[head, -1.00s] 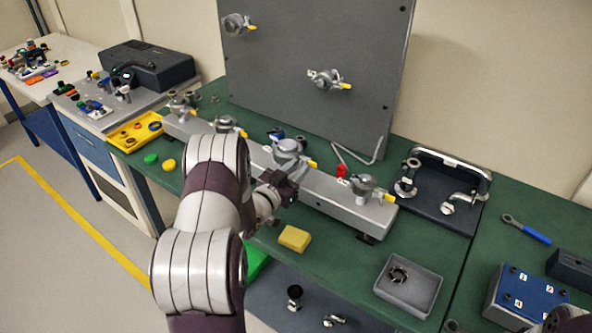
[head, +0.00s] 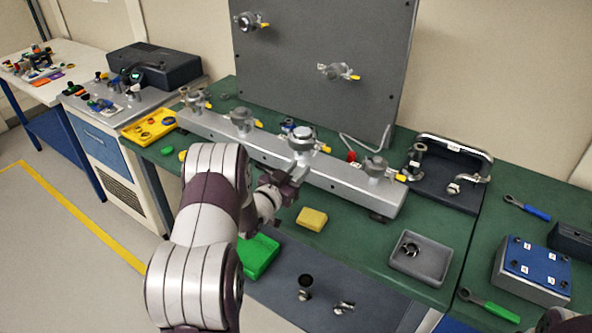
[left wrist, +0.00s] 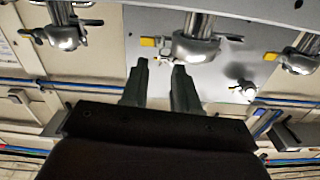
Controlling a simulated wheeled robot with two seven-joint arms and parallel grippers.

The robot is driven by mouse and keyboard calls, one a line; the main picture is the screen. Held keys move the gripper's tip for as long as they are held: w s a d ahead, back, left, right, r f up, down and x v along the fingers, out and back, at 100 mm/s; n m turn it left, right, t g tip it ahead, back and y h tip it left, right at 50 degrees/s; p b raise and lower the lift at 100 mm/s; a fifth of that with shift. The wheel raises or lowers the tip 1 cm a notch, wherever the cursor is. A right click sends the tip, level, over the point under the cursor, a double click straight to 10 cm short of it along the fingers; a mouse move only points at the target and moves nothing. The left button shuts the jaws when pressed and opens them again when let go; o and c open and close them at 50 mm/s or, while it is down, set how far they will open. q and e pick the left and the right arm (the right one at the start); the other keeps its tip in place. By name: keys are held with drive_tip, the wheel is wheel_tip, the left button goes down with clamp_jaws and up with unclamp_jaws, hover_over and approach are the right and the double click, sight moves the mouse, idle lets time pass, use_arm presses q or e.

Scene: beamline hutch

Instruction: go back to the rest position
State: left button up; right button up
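My left gripper (head: 290,182) is at the front side of the long grey rail (head: 348,190), just below one of its clamp fittings (head: 303,139). In the left wrist view, the left gripper's two dark fingers (left wrist: 160,68) stand apart with nothing visible between them. A clamp fitting with a yellow tab (left wrist: 196,48) appears beyond the fingertips there; I cannot tell whether they touch it. A dark piece of my right arm shows at the bottom right corner of the head view; its gripper does not show.
An upright grey panel (head: 320,40) stands behind the rail. A yellow block (head: 312,219), a green tray (head: 257,255) and a grey tray (head: 420,258) lie in front. A blue-topped box (head: 533,268) is at right. Green bench surface is clear between block and grey tray.

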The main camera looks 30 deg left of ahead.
use_arm(q)
drive_tip(key=s+d+g, duration=0.5)
drive_tip(key=s, duration=0.4)
drive_tip(key=s+d+f+n+g+y, duration=0.1)
drive_tip(key=s+d+g, duration=0.4)
drive_tip(key=s, duration=0.5)
drive_tip(key=s+d+g, duration=0.5)
drive_tip(key=s+g, duration=0.1)
drive_tip(key=s, duration=0.4)
drive_tip(key=shift+d+f+n+g+y, duration=0.3)
drive_tip(key=shift+d+n+g, duration=0.1)
drive_tip(key=shift+s, duration=0.1)
